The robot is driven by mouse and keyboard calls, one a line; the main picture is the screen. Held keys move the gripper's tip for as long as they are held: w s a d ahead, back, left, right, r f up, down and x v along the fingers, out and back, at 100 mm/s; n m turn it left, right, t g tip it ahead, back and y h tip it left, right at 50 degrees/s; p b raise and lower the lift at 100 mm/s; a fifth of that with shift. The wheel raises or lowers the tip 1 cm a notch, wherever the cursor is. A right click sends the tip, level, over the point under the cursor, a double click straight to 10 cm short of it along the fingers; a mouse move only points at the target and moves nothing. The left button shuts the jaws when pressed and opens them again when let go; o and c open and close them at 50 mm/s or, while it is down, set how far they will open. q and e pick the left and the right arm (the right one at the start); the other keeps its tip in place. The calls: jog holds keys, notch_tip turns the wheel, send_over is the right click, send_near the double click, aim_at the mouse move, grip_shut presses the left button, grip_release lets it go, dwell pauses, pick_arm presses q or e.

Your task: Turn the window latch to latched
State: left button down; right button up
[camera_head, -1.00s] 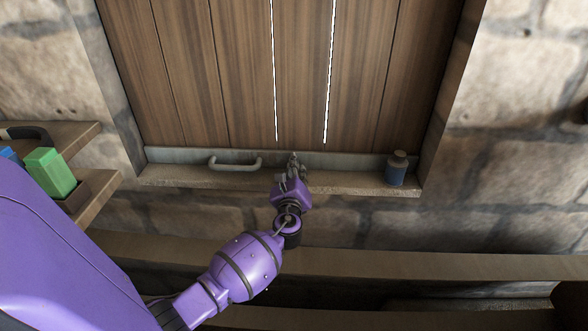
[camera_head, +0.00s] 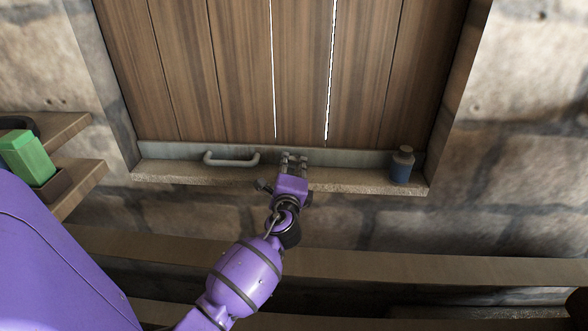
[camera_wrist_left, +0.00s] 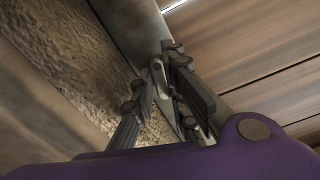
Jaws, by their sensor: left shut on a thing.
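The window shutter (camera_head: 240,70) is made of brown wooden planks, with a grey metal strip along its bottom edge above the stone sill. My left gripper (camera_head: 294,158) is at the middle of that strip, its fingers pointing up towards it. In the left wrist view, the fingers of my left gripper (camera_wrist_left: 168,100) are closed around a small grey metal piece, the window latch (camera_wrist_left: 158,74). The fingers hide much of the latch, and I cannot tell its exact angle. In the head view the latch is hidden behind the gripper. My right gripper is not in view.
A grey handle (camera_head: 232,161) sticks out of the strip to the left of my gripper. A blue bottle (camera_head: 402,166) stands on the sill (camera_head: 345,181) at the right. A wooden beam (camera_head: 400,269) runs below.

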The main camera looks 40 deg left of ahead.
pick_arm(q)
jog(key=shift+f+n+b, duration=0.15)
jog(key=shift+n+b, duration=0.35)
jog(key=shift+n, duration=0.9)
jog(key=c, duration=1.8)
grip_release()
jog(key=shift+o, duration=0.3)
